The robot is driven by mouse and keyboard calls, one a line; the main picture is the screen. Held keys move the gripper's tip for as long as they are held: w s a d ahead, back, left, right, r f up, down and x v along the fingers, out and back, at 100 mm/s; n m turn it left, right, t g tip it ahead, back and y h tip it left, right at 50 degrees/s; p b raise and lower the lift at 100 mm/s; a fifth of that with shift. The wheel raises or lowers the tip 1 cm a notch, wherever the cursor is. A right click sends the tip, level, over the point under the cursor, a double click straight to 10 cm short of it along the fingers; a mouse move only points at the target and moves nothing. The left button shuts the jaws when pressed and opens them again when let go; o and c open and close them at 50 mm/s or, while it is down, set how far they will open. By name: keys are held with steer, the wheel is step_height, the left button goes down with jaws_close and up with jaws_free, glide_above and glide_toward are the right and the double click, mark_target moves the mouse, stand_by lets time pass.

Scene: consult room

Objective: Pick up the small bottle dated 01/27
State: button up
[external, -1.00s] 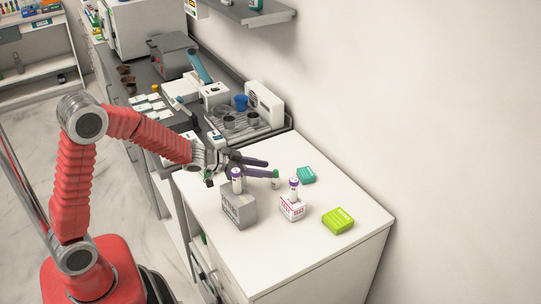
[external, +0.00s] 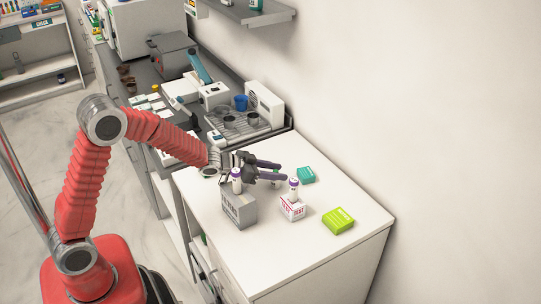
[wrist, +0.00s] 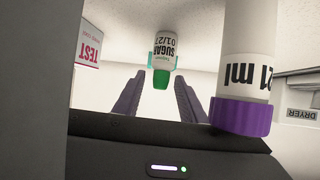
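In the wrist view, the small bottle (wrist: 165,45) has a white label reading "SUGAR" and "01/27" and a green cap. It shows just past the tips of my gripper (wrist: 158,80), in line with the space between the fingers. I cannot tell whether it is between them. In the external view my gripper (external: 279,174) is low over the near white counter, with dark purple fingers. The fingers are apart and hold nothing. They hide most of the bottle in the external view.
A purple-capped bottle (external: 237,182) stands on a grey box (external: 239,210) close beside my gripper. Another (external: 293,190) stands on a white TEST box (external: 291,209). A teal box (external: 306,175) and a lime box (external: 338,221) lie on the counter (external: 290,255), whose front is clear.

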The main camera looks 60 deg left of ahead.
steer(key=shift+c, duration=0.3)
jaws_close()
stand_by(0.5)
